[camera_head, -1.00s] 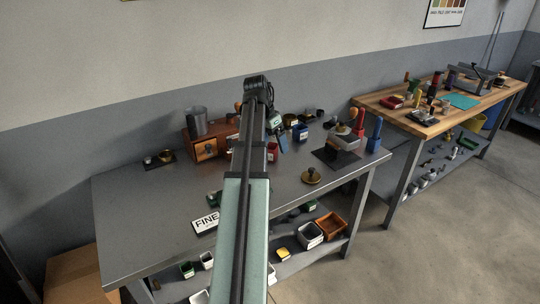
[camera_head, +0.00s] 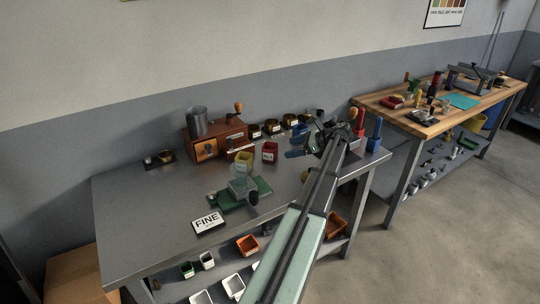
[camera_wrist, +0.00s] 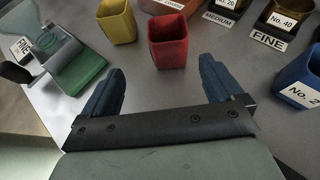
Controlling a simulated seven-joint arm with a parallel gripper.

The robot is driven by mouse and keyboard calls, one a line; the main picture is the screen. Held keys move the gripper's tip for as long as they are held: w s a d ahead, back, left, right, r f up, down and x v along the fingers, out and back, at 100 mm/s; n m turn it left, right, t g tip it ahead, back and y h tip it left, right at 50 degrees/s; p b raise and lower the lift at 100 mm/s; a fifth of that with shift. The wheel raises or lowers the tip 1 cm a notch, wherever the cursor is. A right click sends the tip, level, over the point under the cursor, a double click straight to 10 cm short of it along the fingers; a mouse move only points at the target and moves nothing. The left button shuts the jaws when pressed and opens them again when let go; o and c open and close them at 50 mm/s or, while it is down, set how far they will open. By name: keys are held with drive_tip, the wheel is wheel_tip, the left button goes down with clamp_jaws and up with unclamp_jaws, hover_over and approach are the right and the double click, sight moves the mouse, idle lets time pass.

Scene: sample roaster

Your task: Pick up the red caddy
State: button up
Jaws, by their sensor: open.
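The red caddy (camera_head: 270,152) stands upright on the grey metal table, right of a yellow caddy (camera_head: 243,160). In the wrist view the red caddy (camera_wrist: 168,44) is an open-topped, tapered square cup, just beyond my fingertips and roughly centred ahead of the gap. My gripper (camera_wrist: 160,78) has two blue fingers spread wide, with nothing between them.
The yellow caddy (camera_wrist: 117,21) stands close left of the red one. A blue caddy labelled "No. 2" (camera_wrist: 301,82) is at the right. A green-based device (camera_wrist: 80,70) is at left. A wooden drawer box (camera_head: 217,140) and labelled tins (camera_head: 272,127) stand behind.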

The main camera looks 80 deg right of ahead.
sight(277, 150)
drive_tip(key=shift+s+d, duration=0.25)
drive_tip(key=shift+s, duration=0.1)
drive_tip(key=shift+w+d+f+m+t, duration=0.1)
drive_tip(key=shift+m+t, duration=0.2)
drive_tip(key=x, duration=0.7)
drive_tip(key=shift+w, duration=0.15)
drive_tip(key=shift+d+x, duration=0.2)
drive_tip(key=shift+x, duration=1.35)
drive_tip(key=shift+d+x, duration=0.2)
drive_tip(key=shift+x, duration=1.35)
drive_tip(key=c, duration=1.2)
drive_tip(key=shift+r, duration=0.3)
